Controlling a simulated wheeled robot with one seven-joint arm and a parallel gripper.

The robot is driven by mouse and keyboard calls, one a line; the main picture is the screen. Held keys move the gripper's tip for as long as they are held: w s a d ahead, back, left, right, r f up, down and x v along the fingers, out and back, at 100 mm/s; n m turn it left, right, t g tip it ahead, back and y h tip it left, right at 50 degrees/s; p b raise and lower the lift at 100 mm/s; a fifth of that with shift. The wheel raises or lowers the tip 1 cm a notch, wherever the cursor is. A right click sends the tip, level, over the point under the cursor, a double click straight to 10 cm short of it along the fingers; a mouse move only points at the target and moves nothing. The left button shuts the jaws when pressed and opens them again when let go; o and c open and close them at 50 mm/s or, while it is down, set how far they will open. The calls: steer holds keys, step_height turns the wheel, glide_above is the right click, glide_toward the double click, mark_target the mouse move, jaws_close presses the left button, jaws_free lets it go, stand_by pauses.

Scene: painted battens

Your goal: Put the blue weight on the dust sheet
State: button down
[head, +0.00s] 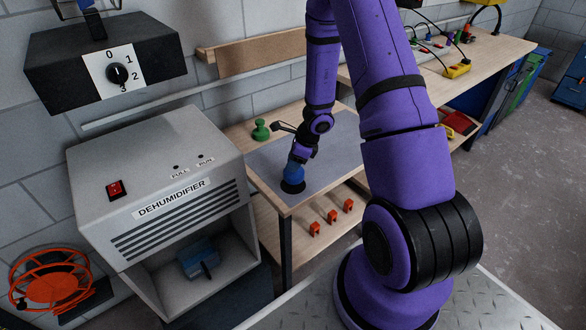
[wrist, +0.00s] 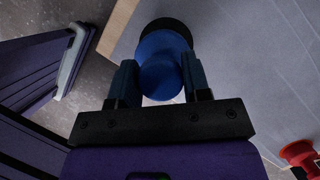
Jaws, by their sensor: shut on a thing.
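The blue weight (head: 296,173) is in my gripper (head: 298,160) over the near left part of the grey dust sheet (head: 335,143). In the wrist view the blue weight (wrist: 162,62) sits between the two fingers of my gripper (wrist: 160,82), which are shut on it. A dark round part shows at the weight's far end. The dust sheet (wrist: 235,60) fills much of the wrist view behind it. I cannot tell whether the weight touches the sheet.
A green weight (head: 261,131) stands at the table's back left. A red object (wrist: 301,156) shows at the wrist view's right edge. The dehumidifier (head: 165,200) stands left of the table. Orange pieces (head: 331,216) sit on the lower shelf.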

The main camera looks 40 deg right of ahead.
steer(key=shift+w, duration=0.2)
steer(key=shift+f, duration=1.75)
steer(key=shift+f, duration=0.1)
steer(key=c, duration=0.6)
jaws_free()
